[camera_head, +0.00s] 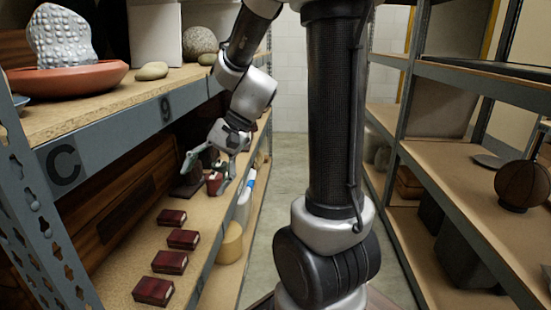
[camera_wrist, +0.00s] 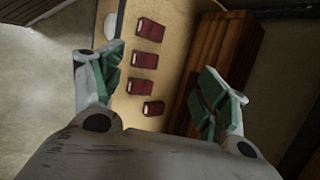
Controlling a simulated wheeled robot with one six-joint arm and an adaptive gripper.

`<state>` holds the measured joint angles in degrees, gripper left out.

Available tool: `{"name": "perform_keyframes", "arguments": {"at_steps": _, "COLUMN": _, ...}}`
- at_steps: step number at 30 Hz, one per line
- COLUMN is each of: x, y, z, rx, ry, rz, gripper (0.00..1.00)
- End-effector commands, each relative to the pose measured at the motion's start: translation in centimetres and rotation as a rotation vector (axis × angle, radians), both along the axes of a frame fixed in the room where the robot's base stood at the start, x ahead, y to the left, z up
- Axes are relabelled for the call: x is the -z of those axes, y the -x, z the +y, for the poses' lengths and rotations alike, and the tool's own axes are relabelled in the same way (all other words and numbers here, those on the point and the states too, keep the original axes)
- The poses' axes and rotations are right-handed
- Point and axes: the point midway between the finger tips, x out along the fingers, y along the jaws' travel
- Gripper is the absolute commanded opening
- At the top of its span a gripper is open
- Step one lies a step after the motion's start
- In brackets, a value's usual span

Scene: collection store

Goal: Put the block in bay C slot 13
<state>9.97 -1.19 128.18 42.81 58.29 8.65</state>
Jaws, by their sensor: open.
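My gripper (camera_head: 208,172) is open over the lower shelf on the left, its two fingers spread. In the wrist view the open fingers (camera_wrist: 160,92) stand either side of the shelf, with nothing gripped visible between them. Several dark red, book-like blocks lie in an uneven row on that shelf; the nearest block (camera_head: 153,291) and the farthest of the row (camera_head: 172,217) also show in the wrist view. Another small red block (camera_head: 214,183) shows beside the fingers in the head view; whether they touch it is unclear. Slot 13 is not readable.
The upper shelf's edge, marked C and 9 (camera_head: 115,140), lies above the blocks. A wooden crate (camera_head: 125,215) stands behind them. The aisle floor (camera_head: 282,185) is clear; right shelves hold a round vessel (camera_head: 521,185).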

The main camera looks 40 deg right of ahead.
Motion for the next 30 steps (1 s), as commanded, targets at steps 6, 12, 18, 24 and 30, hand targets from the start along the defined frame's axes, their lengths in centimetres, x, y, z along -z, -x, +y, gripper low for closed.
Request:
{"name": "perform_keyframes", "arguments": {"at_steps": 6, "x": -3.7, "y": 7.4, "z": -3.1, "rx": -0.279, "ry": 0.300, "rz": -0.188, "gripper": 0.75}}
{"name": "perform_keyframes", "arguments": {"at_steps": 12, "x": -5.7, "y": 12.3, "z": -6.7, "rx": -0.485, "ry": 0.565, "rz": -0.333, "gripper": 0.75}}
{"name": "perform_keyframes", "arguments": {"at_steps": 18, "x": -6.8, "y": 14.5, "z": -9.0, "rx": -0.589, "ry": 0.726, "rz": -0.413, "gripper": 0.75}}
{"name": "perform_keyframes", "arguments": {"at_steps": 24, "x": -7.1, "y": 14.8, "z": -9.6, "rx": -0.610, "ry": 0.762, "rz": -0.428, "gripper": 0.75}}
{"name": "perform_keyframes", "arguments": {"at_steps": 30, "x": -7.1, "y": 14.8, "z": -9.5, "rx": -0.609, "ry": 0.760, "rz": -0.427, "gripper": 0.75}}
